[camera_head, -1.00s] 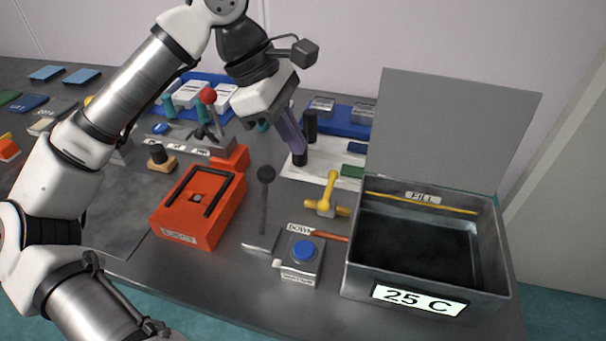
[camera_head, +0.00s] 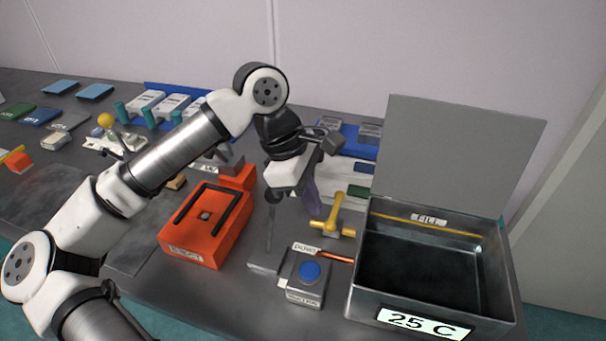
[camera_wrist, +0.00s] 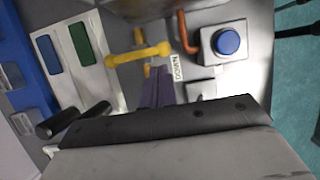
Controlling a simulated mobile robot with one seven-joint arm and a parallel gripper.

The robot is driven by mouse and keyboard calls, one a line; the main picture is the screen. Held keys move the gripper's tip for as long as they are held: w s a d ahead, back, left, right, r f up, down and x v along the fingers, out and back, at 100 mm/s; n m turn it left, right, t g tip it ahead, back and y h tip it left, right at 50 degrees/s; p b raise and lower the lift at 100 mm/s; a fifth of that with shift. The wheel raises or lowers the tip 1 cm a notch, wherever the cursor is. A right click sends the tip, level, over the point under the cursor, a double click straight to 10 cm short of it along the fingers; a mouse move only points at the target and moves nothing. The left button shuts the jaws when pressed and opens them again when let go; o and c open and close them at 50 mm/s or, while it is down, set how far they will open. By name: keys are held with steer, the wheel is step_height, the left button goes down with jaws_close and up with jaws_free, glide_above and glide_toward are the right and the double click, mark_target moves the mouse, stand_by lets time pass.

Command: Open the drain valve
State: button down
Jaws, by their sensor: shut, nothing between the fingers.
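The yellow valve (camera_head: 333,228), with a T-shaped handle and cross bar, stands on the table against the left side of the open metal bath (camera_head: 420,312). It also shows in the wrist view (camera_wrist: 137,54), just beyond the fingertips. My gripper (camera_head: 315,212) has purple fingers pointing down, just left of the valve handle. In the wrist view the fingers (camera_wrist: 157,92) are together and hold nothing. A small gap seems to lie between them and the valve, but contact is hard to judge.
A grey box with a blue button (camera_head: 310,271) and a copper-coloured pipe (camera_head: 335,256) sit in front of the valve. A black-knobbed lever (camera_head: 270,228) stands left of my fingers. An orange press (camera_head: 207,225) is further left. The bath's raised lid (camera_head: 455,150) blocks the back right.

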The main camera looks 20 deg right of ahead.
steer(key=shift+x, duration=0.9)
steer(key=shift+f, duration=0.1)
